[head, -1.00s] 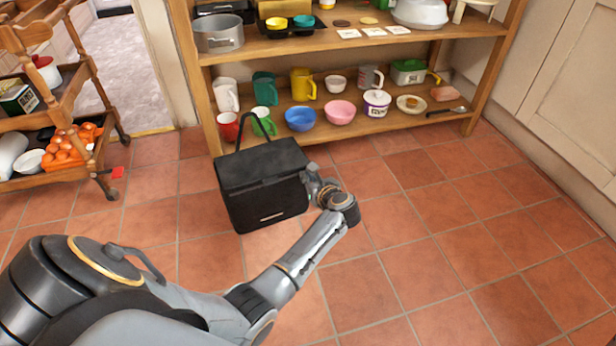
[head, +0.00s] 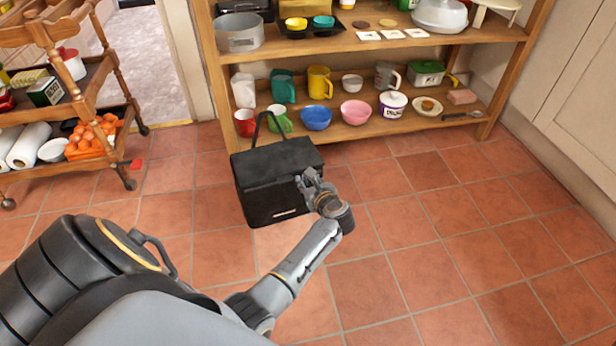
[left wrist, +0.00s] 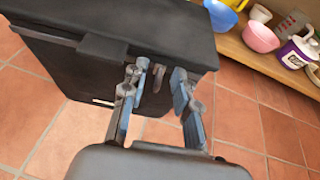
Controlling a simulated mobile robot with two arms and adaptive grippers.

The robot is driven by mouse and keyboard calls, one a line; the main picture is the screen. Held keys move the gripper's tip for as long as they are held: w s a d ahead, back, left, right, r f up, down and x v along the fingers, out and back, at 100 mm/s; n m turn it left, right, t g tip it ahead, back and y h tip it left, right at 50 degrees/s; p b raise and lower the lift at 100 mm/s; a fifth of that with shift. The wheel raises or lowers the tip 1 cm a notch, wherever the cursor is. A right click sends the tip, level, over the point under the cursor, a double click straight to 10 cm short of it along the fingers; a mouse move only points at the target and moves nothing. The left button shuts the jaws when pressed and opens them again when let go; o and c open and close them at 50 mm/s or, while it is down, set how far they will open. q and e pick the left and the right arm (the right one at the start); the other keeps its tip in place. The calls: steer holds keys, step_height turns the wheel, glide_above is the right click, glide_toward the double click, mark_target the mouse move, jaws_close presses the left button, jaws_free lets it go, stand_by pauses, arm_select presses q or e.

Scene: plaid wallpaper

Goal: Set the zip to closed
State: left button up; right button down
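A black box-shaped bag (head: 275,180) with a lid and a raised handle strap (head: 267,122) stands upright on the tiled floor. Its lid looks down; I cannot tell how far the zip is drawn. My left gripper (head: 308,182) is at the bag's right front, near the lid edge. In the left wrist view the left gripper (left wrist: 160,85) is open, its two fingers apart in front of the bag (left wrist: 160,30). A small grey piece (left wrist: 158,76), perhaps the zip pull, shows between the fingertips; I cannot tell whether they touch it. My right gripper is out of view.
A wooden shelf (head: 360,130) with cups, bowls and tins stands close behind the bag. A wooden trolley (head: 125,150) with food stands at the left. The tiled floor (head: 440,240) to the right is clear.

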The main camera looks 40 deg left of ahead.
arm_select(q)
steer(key=v, duration=0.7)
steer(key=shift+d, duration=0.2)
steer(key=shift+s+r, duration=0.1)
